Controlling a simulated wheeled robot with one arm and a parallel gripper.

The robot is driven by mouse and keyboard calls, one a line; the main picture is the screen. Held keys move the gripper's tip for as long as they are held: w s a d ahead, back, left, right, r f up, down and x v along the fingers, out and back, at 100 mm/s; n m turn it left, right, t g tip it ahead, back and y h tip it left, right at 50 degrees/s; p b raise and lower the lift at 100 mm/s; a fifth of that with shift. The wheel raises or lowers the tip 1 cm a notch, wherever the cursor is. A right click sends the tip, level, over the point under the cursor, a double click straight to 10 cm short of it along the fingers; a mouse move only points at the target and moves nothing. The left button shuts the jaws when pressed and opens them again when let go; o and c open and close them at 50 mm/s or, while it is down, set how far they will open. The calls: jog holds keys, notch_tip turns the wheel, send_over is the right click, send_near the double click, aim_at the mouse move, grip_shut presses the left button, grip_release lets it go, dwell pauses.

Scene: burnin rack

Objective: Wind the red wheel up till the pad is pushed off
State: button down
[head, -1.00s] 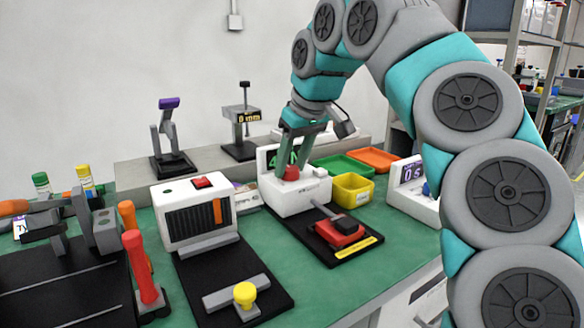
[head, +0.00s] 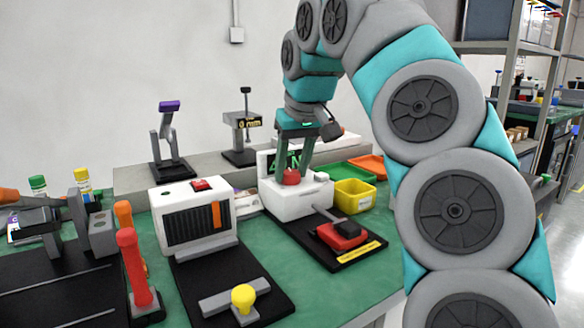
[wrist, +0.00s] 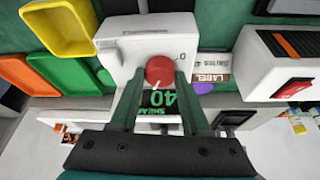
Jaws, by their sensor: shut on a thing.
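The red wheel (head: 291,178) sits on top of the white tester box (head: 303,205). In the wrist view the wheel (wrist: 160,71) shows a white mark pointing towards the display. My gripper (head: 292,173) reaches down from above, with one finger on each side of the wheel, shut on it. The tester's display (wrist: 157,103) shows green digits that look like 40, partly covered by my fingers. A grey rod (head: 325,213) runs from the box to a dark block (head: 350,228) on the red pad block (head: 341,238). The dark block still rests on the red one.
A yellow bin (head: 354,196) stands close to the right of the tester, with green (head: 346,171) and orange (head: 370,165) trays behind. A white vented unit (head: 193,217) stands to its left. A black plate with a yellow knob (head: 243,297) lies in front.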

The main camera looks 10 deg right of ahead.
jog(key=shift+c, duration=1.8)
grip_release()
jog(key=p+v, duration=0.3)
jog(key=v, duration=0.4)
jog(key=shift+s+r, duration=0.2)
jog(key=shift+r, duration=0.15)
jog(key=shift+s, duration=0.1)
